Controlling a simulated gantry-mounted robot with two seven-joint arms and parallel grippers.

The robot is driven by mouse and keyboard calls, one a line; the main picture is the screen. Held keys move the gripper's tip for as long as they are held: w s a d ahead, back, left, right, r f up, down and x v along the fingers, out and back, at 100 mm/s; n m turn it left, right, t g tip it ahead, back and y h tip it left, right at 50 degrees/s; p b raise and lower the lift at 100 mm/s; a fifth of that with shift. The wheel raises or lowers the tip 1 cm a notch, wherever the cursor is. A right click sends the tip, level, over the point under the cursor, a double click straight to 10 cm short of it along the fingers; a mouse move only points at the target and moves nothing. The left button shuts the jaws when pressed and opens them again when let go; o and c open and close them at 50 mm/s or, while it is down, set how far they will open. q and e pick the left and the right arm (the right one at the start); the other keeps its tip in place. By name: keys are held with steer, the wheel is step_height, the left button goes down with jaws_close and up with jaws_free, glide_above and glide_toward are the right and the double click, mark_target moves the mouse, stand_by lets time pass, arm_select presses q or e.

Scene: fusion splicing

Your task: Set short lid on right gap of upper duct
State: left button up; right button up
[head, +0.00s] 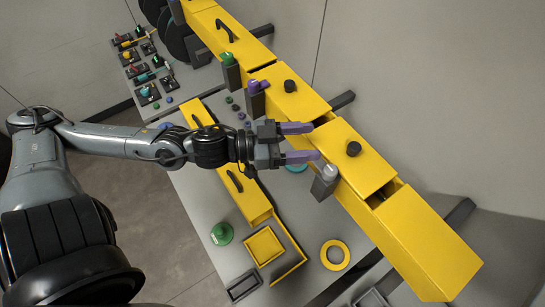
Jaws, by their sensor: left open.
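The yellow upper duct (425,250) runs diagonally from the top left to the lower right. Two yellow lid sections with round black knobs sit along it, one at the middle (275,95) and one further right (350,170). A dark opening (382,198) shows just right of the right-hand knobbed section. I cannot tell which piece is the short lid. My left gripper (302,143) is open and empty, its purple fingers pointing at the duct, left of the right-hand knobbed section. In the picture it overlaps the duct's near side; contact cannot be told. My right gripper is not in view.
Holders with green (227,58), purple (255,85) and white (328,172) tops stand along the duct's near side. Below lie a yellow handled duct (240,195), a yellow square tray (264,232), a yellow ring (335,255) and a green knobbed piece (222,234).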

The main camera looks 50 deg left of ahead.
arm_select(q)
steer(key=a+f+n+y, duration=0.1)
steer(key=a+f+y, duration=0.1)
steer(key=a+f+n+y, duration=0.1)
steer(key=a+f+y, duration=0.1)
steer(key=a+f+n+y, duration=0.1)
steer(key=f+y, duration=0.1)
steer(key=f, duration=0.1)
steer(key=shift+w+a+f+n+y, duration=0.1)
steer(key=shift+a+n+y, duration=0.2)
steer(key=shift+a+n, duration=0.1)
steer(key=s+f+n+g+y, duration=0.2)
steer(key=s+f+g+y, duration=0.35)
steer(key=f, duration=0.85)
steer(key=s+d+f+m+g+h, duration=0.1)
steer(key=s+d+f+g, duration=0.3)
steer(key=s, duration=0.5)
steer(key=shift+s+d+g+h, duration=0.3)
steer(key=shift+d+g+h, duration=0.4)
steer(key=shift+d, duration=0.5)
steer(key=shift+r+p, duration=0.9)
steer(key=shift+p, duration=0.05)
